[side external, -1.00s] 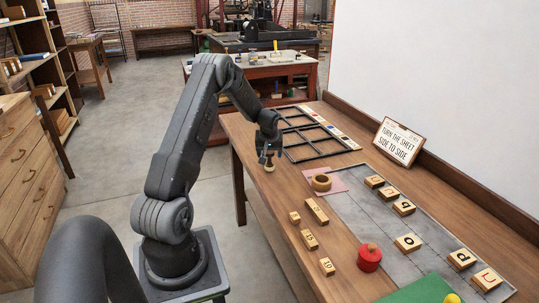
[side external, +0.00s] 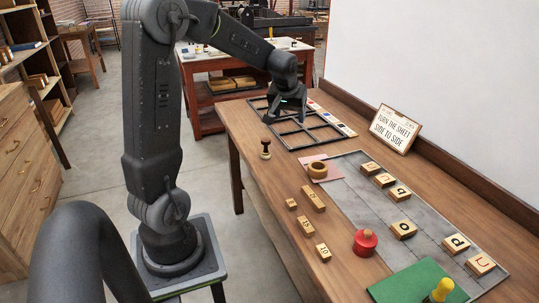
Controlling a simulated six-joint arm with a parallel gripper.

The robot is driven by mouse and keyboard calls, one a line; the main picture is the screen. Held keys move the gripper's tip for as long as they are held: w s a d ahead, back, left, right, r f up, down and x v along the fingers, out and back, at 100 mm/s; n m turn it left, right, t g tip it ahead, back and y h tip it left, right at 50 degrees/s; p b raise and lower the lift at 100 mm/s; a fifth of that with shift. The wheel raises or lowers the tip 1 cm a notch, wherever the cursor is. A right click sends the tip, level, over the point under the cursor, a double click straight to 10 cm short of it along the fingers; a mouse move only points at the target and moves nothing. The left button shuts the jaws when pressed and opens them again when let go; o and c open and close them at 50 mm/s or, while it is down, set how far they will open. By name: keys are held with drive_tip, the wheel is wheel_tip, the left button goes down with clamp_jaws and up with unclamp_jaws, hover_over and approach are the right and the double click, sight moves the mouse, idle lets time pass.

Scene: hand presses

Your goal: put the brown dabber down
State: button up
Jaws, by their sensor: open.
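The brown dabber (side external: 266,149), a small dark knobbed piece on a pale round base, stands upright on the bare wood near the table's left edge. Nothing holds it. My gripper (side external: 289,117) is open and empty, above the black divided frame (side external: 318,132), behind and to the right of the dabber and apart from it. My fingertips are small and dark against the frame, so their exact height over it is hard to tell.
A round wooden piece (side external: 317,171) sits on a pink sheet (side external: 333,163). Numbered wooden blocks (side external: 307,226), a red knobbed pot (side external: 365,242), letter blocks on a grey slab (side external: 424,218) and a yellow-knobbed piece (side external: 442,289) on a green mat (side external: 413,284) stand nearer. A sign (side external: 396,129) stands at the right.

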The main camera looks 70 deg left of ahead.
drive_tip(key=s+d+r+m+t+h, duration=0.1)
drive_tip(key=s+d+r+m, duration=0.2)
drive_tip(key=d, duration=0.5)
drive_tip(key=s+d+r+m+t, duration=0.1)
drive_tip(key=s+d+r+m, duration=0.15)
drive_tip(key=d, duration=0.65)
drive_tip(key=s+d+m+h, duration=0.2)
drive_tip(key=s+d+m, duration=0.2)
drive_tip(key=s+d, duration=0.6)
drive_tip(key=shift+s+f+h, duration=0.3)
drive_tip(key=shift+s, duration=0.35)
